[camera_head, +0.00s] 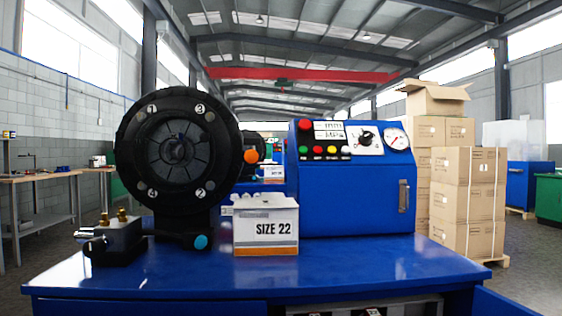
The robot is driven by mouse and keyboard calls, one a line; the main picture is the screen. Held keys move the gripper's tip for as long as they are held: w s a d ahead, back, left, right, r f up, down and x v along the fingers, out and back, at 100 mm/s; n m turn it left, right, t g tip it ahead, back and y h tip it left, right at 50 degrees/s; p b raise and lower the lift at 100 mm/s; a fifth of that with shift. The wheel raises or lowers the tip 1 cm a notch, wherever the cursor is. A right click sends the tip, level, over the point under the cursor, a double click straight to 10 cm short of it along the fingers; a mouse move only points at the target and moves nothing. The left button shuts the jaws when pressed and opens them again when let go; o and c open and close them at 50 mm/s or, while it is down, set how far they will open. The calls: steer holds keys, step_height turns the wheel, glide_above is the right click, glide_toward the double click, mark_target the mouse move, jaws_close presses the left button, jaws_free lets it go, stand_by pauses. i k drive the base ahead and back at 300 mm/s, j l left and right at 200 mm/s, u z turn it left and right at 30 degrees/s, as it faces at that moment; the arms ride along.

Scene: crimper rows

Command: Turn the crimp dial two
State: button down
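The crimping machine stands on a blue bench. Its blue control box (340,190) carries a round black dial (366,137) on a white scale plate, right of the coloured buttons. The dial's setting is too small to read. The black round crimp head (178,152) at the left has numbered marks 1, 3, 4 and 2 around its face. My gripper is not in view.
A white box marked SIZE 22 (266,226) stands between head and control box. A metal block with brass fittings (112,240) sits front left. The blue bench top (390,265) is clear at the front right. Stacked cartons (468,200) stand beyond.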

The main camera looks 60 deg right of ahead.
mark_target(364, 139)
steer(key=z, duration=2.35)
